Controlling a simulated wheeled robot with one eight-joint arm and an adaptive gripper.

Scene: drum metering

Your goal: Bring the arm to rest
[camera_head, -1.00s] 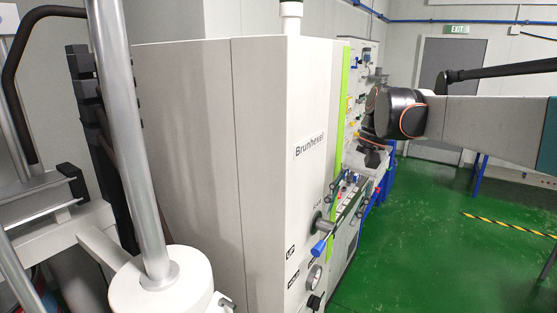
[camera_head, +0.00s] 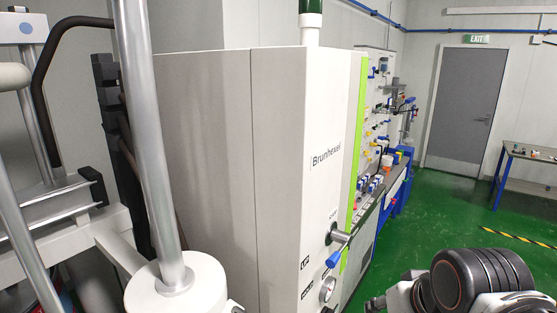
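My arm shows at the lower right, with a thick black ringed joint and grey-white links low in front of the green floor. The end of my gripper (camera_head: 376,303) seems to show as a small dark and light part at the bottom edge, left of that joint. It is partly cut off by the frame, and I cannot tell if its fingers are open or shut. No held object shows. The arm's end is apart from the machine's front in the picture.
A blue-legged table (camera_head: 530,153) stands at the right. Green floor (camera_head: 430,215) is open between, before a grey door (camera_head: 463,105).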

